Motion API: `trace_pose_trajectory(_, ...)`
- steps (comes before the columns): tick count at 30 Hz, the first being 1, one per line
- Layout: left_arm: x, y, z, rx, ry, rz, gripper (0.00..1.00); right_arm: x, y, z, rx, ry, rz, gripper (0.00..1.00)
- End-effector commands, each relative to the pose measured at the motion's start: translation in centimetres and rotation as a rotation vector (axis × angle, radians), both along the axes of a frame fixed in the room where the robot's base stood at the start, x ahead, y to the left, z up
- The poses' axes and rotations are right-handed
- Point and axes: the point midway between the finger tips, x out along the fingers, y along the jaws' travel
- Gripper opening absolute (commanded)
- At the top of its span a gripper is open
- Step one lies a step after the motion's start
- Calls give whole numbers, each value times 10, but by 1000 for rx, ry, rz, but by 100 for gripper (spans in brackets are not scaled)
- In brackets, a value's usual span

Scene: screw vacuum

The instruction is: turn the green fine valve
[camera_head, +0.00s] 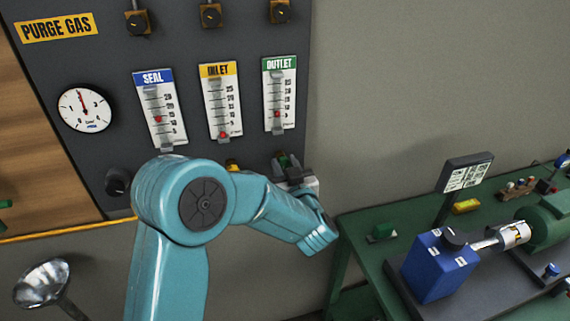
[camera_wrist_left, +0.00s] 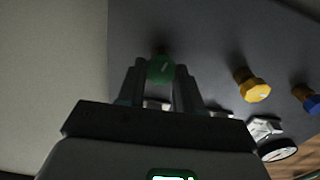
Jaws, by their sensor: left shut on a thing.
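The green fine valve (camera_wrist_left: 161,70) shows in the left wrist view as a green knob on the dark panel, between the fingers of my left gripper (camera_wrist_left: 160,84). The fingers are shut on it from both sides. In the head view my left gripper (camera_head: 288,166) reaches the panel below the green OUTLET flow meter (camera_head: 280,94), and my teal arm hides part of the area. The valve is mostly hidden there by the gripper. My right gripper is in neither view.
A yellow knob (camera_wrist_left: 254,86) and a blue knob (camera_wrist_left: 307,98) sit beside the green one on the panel. The SEAL (camera_head: 160,108) and INLET (camera_head: 221,101) meters and a round gauge (camera_head: 84,110) are left of OUTLET. A green bench (camera_head: 405,222) with a blue pump (camera_head: 437,266) stands right.

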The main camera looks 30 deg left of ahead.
Motion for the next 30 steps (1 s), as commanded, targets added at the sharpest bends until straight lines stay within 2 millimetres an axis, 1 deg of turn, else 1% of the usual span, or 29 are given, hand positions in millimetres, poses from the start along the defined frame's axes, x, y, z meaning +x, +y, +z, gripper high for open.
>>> trace_pose_trajectory(1, 0, 0, 1, 29, 36, 0, 4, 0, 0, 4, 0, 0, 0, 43)
trace_pose_trajectory(15, 1, -2, 1, 304, 360, -1, 4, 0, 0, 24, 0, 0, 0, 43)
trace_pose_trajectory(24, 2, -2, 0, 420, 495, -2, 4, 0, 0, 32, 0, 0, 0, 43)
trace_pose_trajectory(30, 2, -2, -1, 460, 541, -2, 4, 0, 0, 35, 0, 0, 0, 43)
